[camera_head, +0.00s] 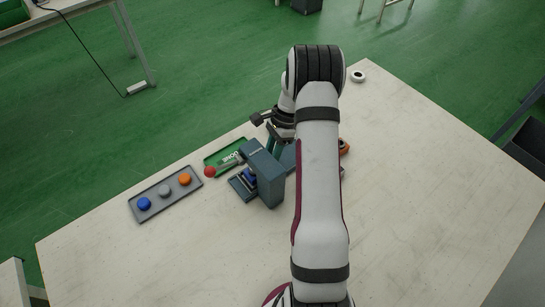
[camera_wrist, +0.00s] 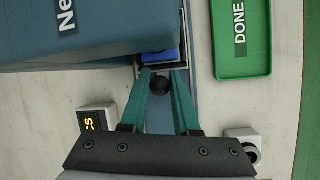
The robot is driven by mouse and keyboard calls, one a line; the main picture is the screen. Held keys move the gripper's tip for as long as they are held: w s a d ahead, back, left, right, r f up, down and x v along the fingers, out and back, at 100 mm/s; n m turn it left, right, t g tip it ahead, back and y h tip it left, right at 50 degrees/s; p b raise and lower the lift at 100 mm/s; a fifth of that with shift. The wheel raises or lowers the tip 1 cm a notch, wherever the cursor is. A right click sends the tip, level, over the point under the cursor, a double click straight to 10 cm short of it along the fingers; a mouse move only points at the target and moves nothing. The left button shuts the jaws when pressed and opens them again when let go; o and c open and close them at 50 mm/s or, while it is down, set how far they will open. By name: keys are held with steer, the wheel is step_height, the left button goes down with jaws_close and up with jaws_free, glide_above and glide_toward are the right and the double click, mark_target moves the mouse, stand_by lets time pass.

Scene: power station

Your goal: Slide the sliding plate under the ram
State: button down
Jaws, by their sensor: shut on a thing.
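The press (camera_head: 268,176) is a blue-grey block with a red-knobbed lever (camera_head: 210,171), standing near the table's far edge. It also fills the upper left of the wrist view (camera_wrist: 95,35). My gripper (camera_wrist: 162,75) has its teal fingers closed around the black knob (camera_wrist: 160,86) of the sliding plate, beside the press. In the head view my gripper (camera_head: 275,138) is behind the press. A blue piece (camera_wrist: 158,56) sits at the plate's end, partly covered by the press body. Most of the plate is hidden. The ram's underside is not clearly visible.
A green DONE tray (camera_wrist: 243,68) lies beside the press. A grey tray (camera_head: 137,210) holds blue, grey and orange pieces. A small lit display (camera_wrist: 96,121) and a grey fitting (camera_wrist: 245,143) flank my fingers. The table's right side (camera_head: 440,190) is clear.

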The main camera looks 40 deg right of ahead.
steer(key=c, duration=0.7)
jaws_free()
steer(key=shift+a, duration=0.2)
steer(key=shift+o, duration=0.2)
steer(key=v, duration=1.6)
steer(key=shift+f, duration=0.1)
steer(key=s+a+r+n+h, duration=0.1)
steer(key=s+a+r+n, duration=0.2)
steer(key=a, duration=0.4)
steer(key=s+a+r+n, duration=0.3)
steer(key=s+a+r, duration=0.1)
steer(key=a, duration=0.4)
steer(key=s+a+r+n+h, duration=0.1)
steer(key=s+a+r+n, duration=0.2)
steer(key=a, duration=0.4)
steer(key=s+a+f+n, duration=0.2)
steer(key=s+a+n, duration=0.1)
steer(key=s, duration=0.4)
steer(key=s+a+f+n+t+h, duration=0.1)
steer(key=s+a+f+n, duration=0.1)
steer(key=s, duration=0.4)
steer(key=shift+s+a+f+n, duration=0.4)
steer(key=shift+a+n, duration=0.2)
steer(key=shift+a, duration=0.35)
